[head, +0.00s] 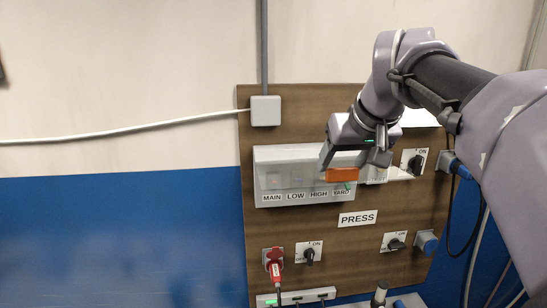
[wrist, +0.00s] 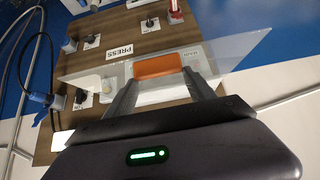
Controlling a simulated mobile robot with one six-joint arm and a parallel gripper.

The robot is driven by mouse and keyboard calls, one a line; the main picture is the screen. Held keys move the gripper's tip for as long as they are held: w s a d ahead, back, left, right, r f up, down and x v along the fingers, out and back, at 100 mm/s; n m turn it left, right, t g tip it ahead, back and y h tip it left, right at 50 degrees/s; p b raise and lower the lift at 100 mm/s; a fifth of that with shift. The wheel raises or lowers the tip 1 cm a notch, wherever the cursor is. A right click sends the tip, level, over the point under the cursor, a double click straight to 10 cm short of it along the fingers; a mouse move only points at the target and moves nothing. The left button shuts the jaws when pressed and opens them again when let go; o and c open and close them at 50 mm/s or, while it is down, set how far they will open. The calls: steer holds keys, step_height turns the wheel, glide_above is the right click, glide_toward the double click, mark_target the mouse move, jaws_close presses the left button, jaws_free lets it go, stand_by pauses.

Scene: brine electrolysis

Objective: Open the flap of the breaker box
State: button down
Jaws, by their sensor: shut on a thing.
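The breaker box (head: 262,182) is a pale, wide box on the brown board, with labels MAIN, LOW, HIGH and YARD along its lower edge. Its flap is a clear pane (wrist: 228,58) with an orange handle (head: 342,174). In the wrist view the handle (wrist: 158,65) lies between my fingers, and the pane spreads wide to both sides. The pane looks tilted out from the box there, but I cannot tell the exact angle. My gripper (head: 343,164) is shut on the handle; its fingers (wrist: 157,80) reach both ends. My gripper hides the box's upper right part.
A PRESS label (head: 357,218) sits below the box. Black rotary switches (head: 310,256) and a red plug (head: 275,268) are lower on the board (head: 330,230). A grey junction box (head: 265,111) is above. Blue plugs and cables hang at the right edge.

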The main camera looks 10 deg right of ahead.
steer(key=shift+f, duration=0.1)
steer(key=c, duration=0.8)
jaws_free()
steer(key=o, duration=0.4)
steer(key=shift+w, duration=0.1)
steer(key=shift+o, duration=0.4)
steer(key=shift+w+f, duration=0.1)
steer(key=shift+w, duration=0.25)
steer(key=v, duration=0.7)
steer(key=shift+s+r, duration=0.3)
steer(key=shift+w, duration=0.1)
